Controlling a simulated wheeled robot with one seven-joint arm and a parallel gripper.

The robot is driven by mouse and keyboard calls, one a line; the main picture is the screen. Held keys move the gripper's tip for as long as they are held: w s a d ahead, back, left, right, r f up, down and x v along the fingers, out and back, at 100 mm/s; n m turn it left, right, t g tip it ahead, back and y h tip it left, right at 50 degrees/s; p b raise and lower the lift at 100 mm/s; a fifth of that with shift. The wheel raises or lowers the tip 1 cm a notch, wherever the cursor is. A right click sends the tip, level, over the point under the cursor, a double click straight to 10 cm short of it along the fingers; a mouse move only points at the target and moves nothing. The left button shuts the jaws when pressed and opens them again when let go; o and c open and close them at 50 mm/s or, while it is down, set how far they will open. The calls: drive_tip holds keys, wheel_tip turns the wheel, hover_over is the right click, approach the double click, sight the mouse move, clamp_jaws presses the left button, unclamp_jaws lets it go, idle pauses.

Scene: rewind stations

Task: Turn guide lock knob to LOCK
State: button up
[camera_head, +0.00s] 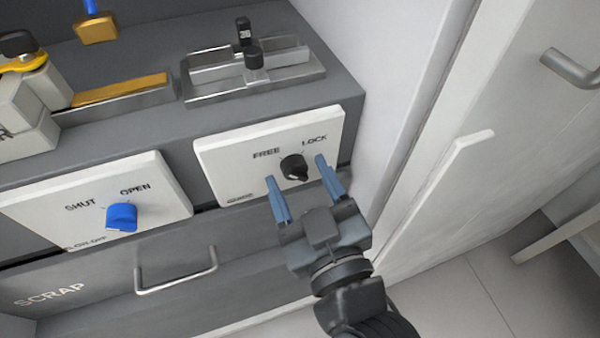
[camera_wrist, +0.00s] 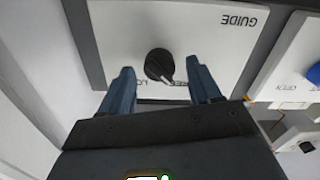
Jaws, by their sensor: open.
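The guide lock knob (camera_head: 294,167) is a small black knob on a white panel (camera_head: 220,155) marked FREE and LOCK, on the front of the grey station. In the wrist view the panel reads GUIDE upside down, and the knob (camera_wrist: 159,64) has its narrow end towards the FREE word, which is partly hidden by a finger. My gripper (camera_head: 295,170) is open, with one blue-grey finger on each side of the knob. In the wrist view the fingertips (camera_wrist: 159,67) straddle it with visible gaps on both sides.
Left of it is a white panel with a blue SHUT/OPEN knob (camera_head: 122,217). Below is a SCRAP drawer with a bar handle (camera_head: 178,272). A metal guide block (camera_head: 250,75) stands on the ledge above. A white wall (camera_head: 375,110) rises close on the right.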

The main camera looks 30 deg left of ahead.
drive_tip(key=shift+w+a, duration=0.25)
drive_tip(key=shift+a, duration=0.05)
drive_tip(key=shift+c, duration=0.3)
drive_tip(key=c, duration=1)
